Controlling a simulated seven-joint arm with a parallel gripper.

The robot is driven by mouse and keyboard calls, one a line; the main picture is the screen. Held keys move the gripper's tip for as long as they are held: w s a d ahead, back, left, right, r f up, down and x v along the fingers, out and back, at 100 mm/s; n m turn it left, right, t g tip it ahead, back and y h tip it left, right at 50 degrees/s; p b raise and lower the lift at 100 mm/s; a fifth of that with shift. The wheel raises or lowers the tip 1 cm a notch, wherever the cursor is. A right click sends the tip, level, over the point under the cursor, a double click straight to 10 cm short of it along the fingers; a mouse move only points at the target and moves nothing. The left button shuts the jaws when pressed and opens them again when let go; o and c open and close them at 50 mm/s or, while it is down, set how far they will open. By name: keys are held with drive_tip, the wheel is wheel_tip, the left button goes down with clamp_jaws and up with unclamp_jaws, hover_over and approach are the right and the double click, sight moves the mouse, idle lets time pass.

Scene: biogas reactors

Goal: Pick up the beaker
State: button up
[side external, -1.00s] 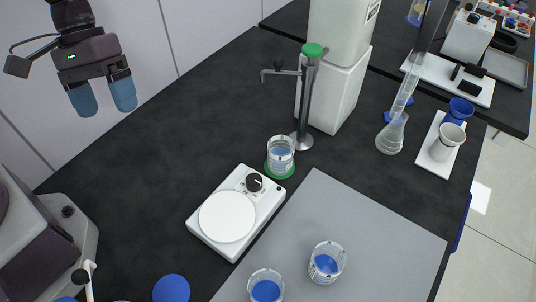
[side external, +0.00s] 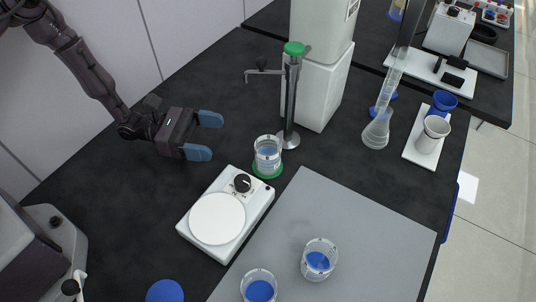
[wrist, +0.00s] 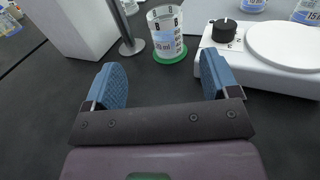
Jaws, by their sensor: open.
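A clear glass beaker (side external: 267,152) with pale blue liquid stands upright on a green round mat (side external: 267,171) at the foot of a metal stand. It also shows in the wrist view (wrist: 167,35), ahead of and between the two blue fingertips. My gripper (side external: 204,136) is open and empty, to the left of the beaker and apart from it, its fingers pointing toward it. In the wrist view my gripper (wrist: 162,80) shows nothing between its fingers. Two more beakers with blue liquid, one (side external: 319,259) and another (side external: 259,287), stand on the grey mat.
A white stirrer (side external: 220,216) with a round plate and black knob sits just in front of the beaker. The metal stand (side external: 291,100) and white unit (side external: 321,80) rise behind it. A grey mat (side external: 360,220) lies right.

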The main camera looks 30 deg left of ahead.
sight(268, 145)
drive_tip(key=x, duration=0.7)
drive_tip(key=shift+d+r, duration=0.1)
drive_tip(key=shift+d, duration=0.15)
drive_tip(key=shift+s+x, duration=0.1)
drive_tip(key=shift+x, duration=1.2)
drive_tip(key=shift+s+x, duration=0.15)
drive_tip(key=shift+x, duration=1.2)
drive_tip(key=c, duration=1.1)
drive_tip(key=shift+r, duration=0.1)
